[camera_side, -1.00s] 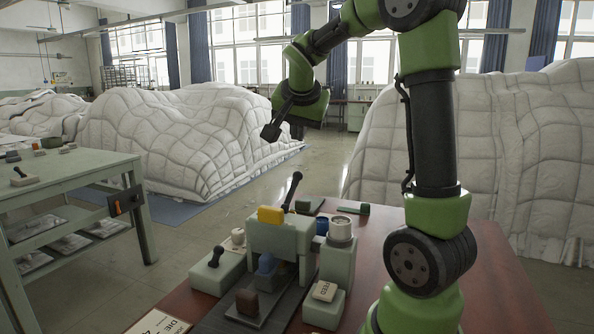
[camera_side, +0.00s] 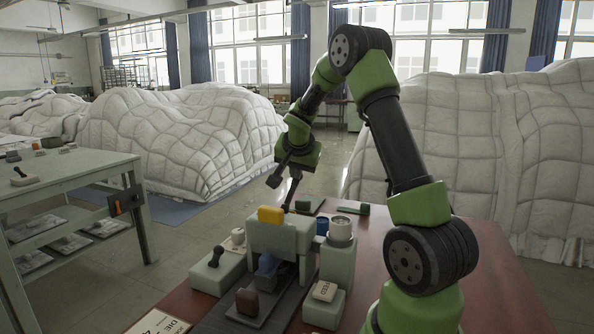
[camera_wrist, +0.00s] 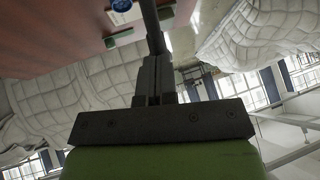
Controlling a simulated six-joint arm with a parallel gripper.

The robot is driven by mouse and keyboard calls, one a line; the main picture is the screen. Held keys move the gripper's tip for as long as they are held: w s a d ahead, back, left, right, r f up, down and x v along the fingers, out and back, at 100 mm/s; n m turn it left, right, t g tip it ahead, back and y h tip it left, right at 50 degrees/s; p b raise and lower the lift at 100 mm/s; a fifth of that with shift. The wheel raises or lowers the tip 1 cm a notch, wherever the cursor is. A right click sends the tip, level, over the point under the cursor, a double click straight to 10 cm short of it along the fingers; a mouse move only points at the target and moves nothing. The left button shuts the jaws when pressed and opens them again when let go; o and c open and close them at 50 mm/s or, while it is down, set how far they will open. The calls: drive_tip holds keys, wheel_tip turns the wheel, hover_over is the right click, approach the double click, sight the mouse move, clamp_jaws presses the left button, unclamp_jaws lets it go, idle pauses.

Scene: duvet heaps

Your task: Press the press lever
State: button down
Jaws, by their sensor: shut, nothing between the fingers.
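The press (camera_side: 285,236) is a pale grey-green block on the brown table, with a yellow piece on its top. Its black lever (camera_side: 291,192) rises from the back of the press and leans slightly right. My gripper (camera_side: 273,182) is shut and empty, low behind the press and close to the lever's upper end. In the wrist view the shut fingers (camera_wrist: 152,78) point at the dark lever rod (camera_wrist: 149,22), which passes just beyond their tips. I cannot tell whether they touch.
A dark-knobbed stamp block (camera_side: 217,258) stands left, and a brown block (camera_side: 247,301) in front. Green-based pieces (camera_side: 352,210) lie behind. Duvet heaps (camera_side: 180,140) fill the background.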

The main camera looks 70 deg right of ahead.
drive_tip(key=shift+d+f, duration=0.15)
drive_tip(key=shift+d, duration=0.1)
idle(0.4)
drive_tip(key=shift+d+f+m+y, duration=0.15)
drive_tip(key=shift+d+f+y, duration=0.25)
drive_tip(key=shift+y, duration=0.25)
drive_tip(key=shift+d+f+m+y, duration=0.15)
drive_tip(key=shift+d+f+y, duration=0.2)
drive_tip(key=shift+y, duration=0.3)
drive_tip(key=f+y, duration=0.1)
drive_tip(key=d+f+y, duration=0.1)
drive_tip(key=y, duration=0.1)
drive_tip(key=shift+d, duration=0.3)
drive_tip(key=shift+d+f, duration=0.15)
drive_tip(key=shift+f, duration=0.4)
drive_tip(key=shift+d+f, duration=0.15)
drive_tip(key=shift+f, duration=0.5)
drive_tip(key=d+v, duration=0.3)
drive_tip(key=v, duration=1.1)
drive_tip(key=shift+w+r, duration=0.2)
drive_tip(key=shift+r, duration=0.15)
